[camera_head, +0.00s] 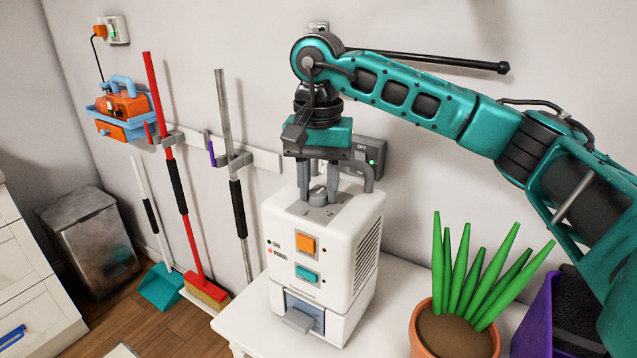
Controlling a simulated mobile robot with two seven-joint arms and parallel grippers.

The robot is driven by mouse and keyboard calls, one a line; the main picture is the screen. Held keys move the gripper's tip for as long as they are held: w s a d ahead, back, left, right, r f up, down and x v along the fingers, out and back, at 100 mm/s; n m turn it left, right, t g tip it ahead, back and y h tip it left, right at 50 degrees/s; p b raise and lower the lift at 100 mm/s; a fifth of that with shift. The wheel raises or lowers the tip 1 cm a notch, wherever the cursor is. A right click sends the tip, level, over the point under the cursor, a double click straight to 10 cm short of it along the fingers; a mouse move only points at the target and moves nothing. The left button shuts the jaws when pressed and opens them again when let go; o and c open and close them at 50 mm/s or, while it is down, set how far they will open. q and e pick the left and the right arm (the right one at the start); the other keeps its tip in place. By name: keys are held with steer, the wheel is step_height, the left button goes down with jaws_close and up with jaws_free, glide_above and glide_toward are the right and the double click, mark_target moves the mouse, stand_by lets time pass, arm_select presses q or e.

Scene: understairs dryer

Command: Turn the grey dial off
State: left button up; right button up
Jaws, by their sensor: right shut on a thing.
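The grey dial (318,194) sits on the grey top panel of a white dryer unit (340,255). My right gripper (318,188) points straight down over that panel, with one finger on each side of the dial, and is shut on it. The fingers partly hide the dial, and its pointer mark is too small to read. The unit's front carries an orange button (305,243), a teal button (307,274) and small indicator lights at the left. My left gripper is not in view.
The unit stands on a white table (245,325). A potted plant (455,325) stands to its right, beside a purple bin (535,320). A grey wall box (367,152) marked OFF with a green light is behind the gripper. Brooms hang at the left.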

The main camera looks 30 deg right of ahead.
mark_target(317, 193)
steer(key=o, duration=1)
steer(key=shift+o, duration=0.2)
steer(key=shift+r, duration=0.15)
step_height(317, 193, up, 13)
steer(key=p, duration=0.2)
steer(key=shift+a, duration=0.15)
